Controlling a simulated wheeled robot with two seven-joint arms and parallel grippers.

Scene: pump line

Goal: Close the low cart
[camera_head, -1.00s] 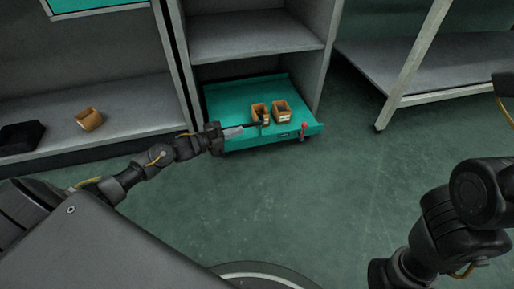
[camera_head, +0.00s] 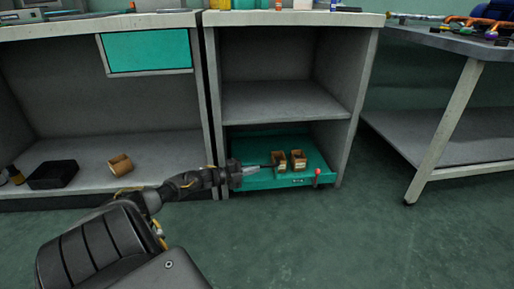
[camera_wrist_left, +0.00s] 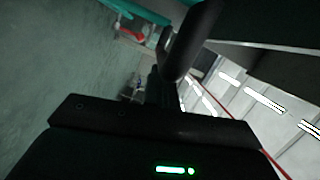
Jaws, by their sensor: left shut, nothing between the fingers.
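The low cart (camera_head: 310,180) is a teal, flat platform in the bottom bay of the grey cabinet, its front edge near the line of the cabinet's front posts. It carries two small open cardboard boxes, a left one (camera_head: 279,162) and a right one (camera_head: 299,160). A red knob (camera_head: 317,172) stands at its front right. My left gripper (camera_head: 266,167) is shut and empty, over the cart's left front, its tip close to the left box; contact is unclear. In the left wrist view, a teal edge (camera_wrist_left: 140,11) and red part (camera_wrist_left: 130,34) show past a dark finger. My right gripper is out of view.
The cabinet's middle shelf (camera_head: 285,103) is bare above the cart. At left, a lower shelf holds a cardboard box (camera_head: 120,165) and a black bin (camera_head: 53,174). A table leg (camera_head: 440,135) stands at right. The floor in front (camera_head: 330,235) is clear.

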